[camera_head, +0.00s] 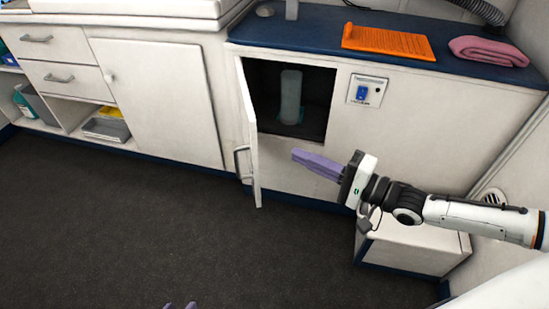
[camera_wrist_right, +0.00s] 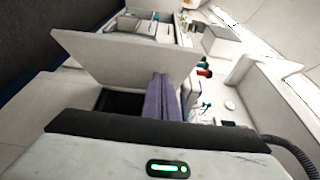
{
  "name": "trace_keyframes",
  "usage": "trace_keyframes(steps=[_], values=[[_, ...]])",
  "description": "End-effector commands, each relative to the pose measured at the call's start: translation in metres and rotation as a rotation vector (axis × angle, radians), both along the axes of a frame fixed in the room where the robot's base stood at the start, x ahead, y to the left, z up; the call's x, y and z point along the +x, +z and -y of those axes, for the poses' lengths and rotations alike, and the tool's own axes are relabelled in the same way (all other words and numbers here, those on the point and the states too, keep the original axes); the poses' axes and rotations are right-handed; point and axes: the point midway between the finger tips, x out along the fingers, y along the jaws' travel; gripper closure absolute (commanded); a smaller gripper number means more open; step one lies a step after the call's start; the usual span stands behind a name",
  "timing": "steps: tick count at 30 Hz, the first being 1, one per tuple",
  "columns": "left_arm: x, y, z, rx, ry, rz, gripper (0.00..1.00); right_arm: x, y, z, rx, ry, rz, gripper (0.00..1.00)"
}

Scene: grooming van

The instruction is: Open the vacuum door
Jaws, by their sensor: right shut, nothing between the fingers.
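The white vacuum door (camera_head: 246,140) stands swung outward on the left side of a dark cabinet opening (camera_head: 310,122). A metal handle (camera_head: 240,162) is on its outer face. Inside stands a grey-green cylinder (camera_head: 290,97). My right gripper (camera_head: 295,154) has its purple fingers shut and empty, in front of the opening's lower part, right of the door and apparently apart from it. The right wrist view shows the door panel (camera_wrist_right: 125,58) beyond the fingers (camera_wrist_right: 160,80). Only the fingertips of my left gripper (camera_head: 181,306) show at the bottom edge, with a gap between them.
A blue counter (camera_head: 310,30) above holds an orange mat (camera_head: 388,41) and a folded pink towel (camera_head: 488,50). A blue switch (camera_head: 362,92) is right of the opening. A white step box (camera_head: 415,246) stands below my right arm. The dark floor (camera_head: 130,220) is clear.

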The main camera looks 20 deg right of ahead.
Motion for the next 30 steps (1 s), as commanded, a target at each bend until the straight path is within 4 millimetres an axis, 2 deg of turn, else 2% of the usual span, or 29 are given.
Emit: trace_keyframes(steps=[5,9,12,26,30], values=[[0.002,-0.008,0.006,0.004,-0.032,-0.021,0.69,0.031,-0.001,-0.024,0.002,0.001,0.004,1.0],[0.001,-0.007,0.007,0.005,-0.038,-0.029,0.69,0.031,-0.001,-0.046,0.002,0.002,-0.002,1.0],[0.001,-0.007,0.007,0.006,-0.04,-0.032,0.69,0.033,0.0,-0.055,0.001,0.001,-0.001,1.0],[0.001,-0.007,0.008,0.005,-0.043,-0.033,0.69,0.033,0.0,-0.062,-0.003,0.0,0.0,1.0],[0.002,0.001,0.005,0.004,-0.025,-0.016,0.69,0.034,0.003,-0.068,0.003,-0.01,0.002,1.0]])
